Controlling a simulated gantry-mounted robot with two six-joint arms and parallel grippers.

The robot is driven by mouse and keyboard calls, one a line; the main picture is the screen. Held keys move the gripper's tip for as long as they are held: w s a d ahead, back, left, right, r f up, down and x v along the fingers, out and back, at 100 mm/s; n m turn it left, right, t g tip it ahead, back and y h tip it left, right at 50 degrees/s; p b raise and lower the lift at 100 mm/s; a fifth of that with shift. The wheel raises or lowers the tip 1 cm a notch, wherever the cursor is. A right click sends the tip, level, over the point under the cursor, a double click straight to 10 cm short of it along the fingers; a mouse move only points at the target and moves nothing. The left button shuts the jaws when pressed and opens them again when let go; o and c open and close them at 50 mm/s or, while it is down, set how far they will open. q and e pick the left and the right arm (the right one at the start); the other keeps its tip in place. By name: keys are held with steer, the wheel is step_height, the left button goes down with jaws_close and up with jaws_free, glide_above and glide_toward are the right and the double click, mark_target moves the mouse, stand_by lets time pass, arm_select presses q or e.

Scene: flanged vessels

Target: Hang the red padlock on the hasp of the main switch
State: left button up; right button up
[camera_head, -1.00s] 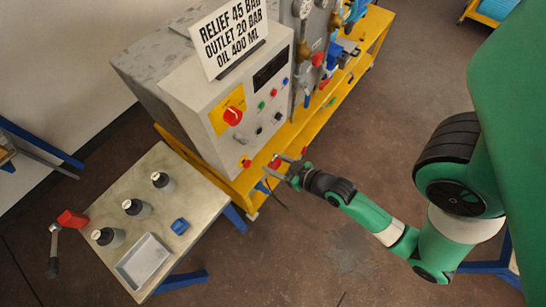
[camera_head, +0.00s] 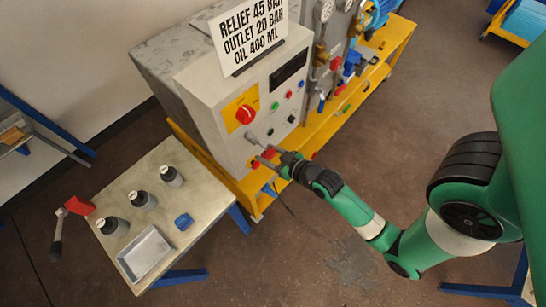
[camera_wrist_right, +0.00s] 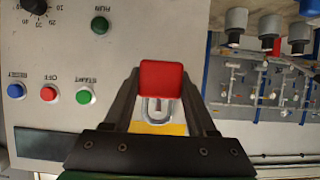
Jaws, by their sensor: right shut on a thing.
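The red padlock (camera_wrist_right: 161,80) is between the fingers of my right gripper (camera_wrist_right: 160,112), with its grey shackle showing below the red body in the right wrist view. My right gripper (camera_head: 272,158) is shut on it, in front of the lower part of the grey control cabinet. The main switch (camera_head: 245,114) is a red knob on a yellow plate on the cabinet front, up and left of the gripper. A small grey fitting (camera_head: 251,137) lies below it; I cannot tell whether it is the hasp. My left gripper is not in view.
A yellow frame (camera_head: 317,135) runs under the cabinet and pipework. Buttons line the panel.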

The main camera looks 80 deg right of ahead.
steer(key=shift+w+d+f+b, duration=0.1)
steer(key=shift+w+d+b, duration=0.3)
steer(key=shift+w, duration=0.45)
steer(key=shift+w+d+f, duration=0.25)
steer(key=shift+w+f, duration=0.15)
steer(key=shift+w, duration=0.05)
steer(key=o, duration=1.4)
steer(key=shift+o, duration=0.2)
steer(key=p+v, duration=0.1)
steer(key=v, duration=1)
steer(key=shift+s, duration=0.3)
